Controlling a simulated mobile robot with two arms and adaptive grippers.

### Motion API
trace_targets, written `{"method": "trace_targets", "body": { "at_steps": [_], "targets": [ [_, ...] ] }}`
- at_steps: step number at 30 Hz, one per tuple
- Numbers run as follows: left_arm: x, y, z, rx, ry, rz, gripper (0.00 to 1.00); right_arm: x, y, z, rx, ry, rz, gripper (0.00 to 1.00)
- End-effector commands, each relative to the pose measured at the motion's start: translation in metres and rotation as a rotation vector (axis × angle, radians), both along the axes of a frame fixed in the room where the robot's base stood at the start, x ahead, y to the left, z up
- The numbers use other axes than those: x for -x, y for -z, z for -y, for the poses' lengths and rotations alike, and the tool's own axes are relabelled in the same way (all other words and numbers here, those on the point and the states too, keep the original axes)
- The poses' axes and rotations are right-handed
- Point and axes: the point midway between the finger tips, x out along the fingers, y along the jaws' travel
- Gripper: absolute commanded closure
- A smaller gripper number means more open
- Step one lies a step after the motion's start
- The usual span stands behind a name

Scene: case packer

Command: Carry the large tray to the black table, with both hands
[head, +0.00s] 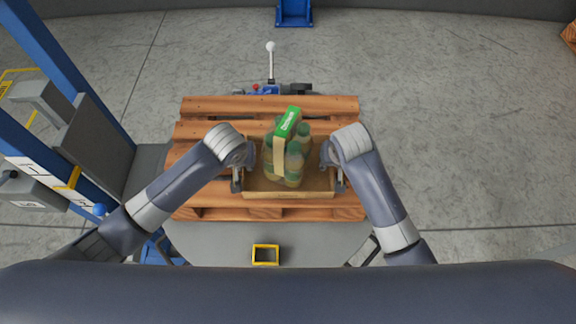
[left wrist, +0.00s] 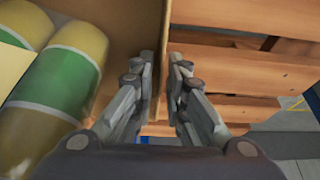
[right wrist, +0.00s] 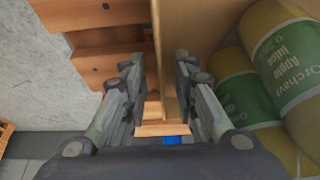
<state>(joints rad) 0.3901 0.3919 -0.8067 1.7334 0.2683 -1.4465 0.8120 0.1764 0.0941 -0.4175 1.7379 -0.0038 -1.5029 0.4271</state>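The large tray (head: 262,195) is a shallow brown open box resting on a wooden pallet. It holds several green-and-yellow juice bottles (head: 293,168). My left gripper (head: 237,181) is at its left side, with the tray's wall between its fingers in the left wrist view (left wrist: 161,62); the gap is narrow, and I cannot tell whether both fingers press the wall. My right gripper (head: 338,180) is at the right side. In the right wrist view its fingers (right wrist: 157,62) stand apart around the wall, with a visible gap on the outer side. No black table is identifiable.
The wooden pallet (head: 215,104) lies under the tray, on a grey platform (head: 215,240). A green-topped carton carrier (head: 288,122) stands among the bottles. A blue frame with machinery (head: 75,100) is at the left. A white-knobbed lever (head: 270,47) stands behind the pallet.

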Motion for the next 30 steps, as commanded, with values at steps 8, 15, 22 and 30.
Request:
{"method": "trace_targets", "body": {
  "at_steps": [8,15,22,30],
  "targets": [
    [-0.0035,0.008,-0.0003,0.0,0.0,0.001,0.87,-0.0034,0.008,-0.0003,-0.001,0.0,0.001,0.73],
    [-0.0034,0.0077,-0.0002,0.0,0.0,0.001,1.0,-0.0033,0.0077,-0.0004,-0.001,0.0,0.001,0.87],
    [-0.0034,0.0076,-0.0002,0.0,0.0,0.001,1.0,-0.0033,0.0075,-0.0003,-0.001,0.0,0.001,1.0],
    [-0.0048,0.005,0.0001,0.001,-0.001,0.005,1.0,-0.0045,0.0049,-0.0006,-0.002,0.0,0.005,1.0]
  ]
}}
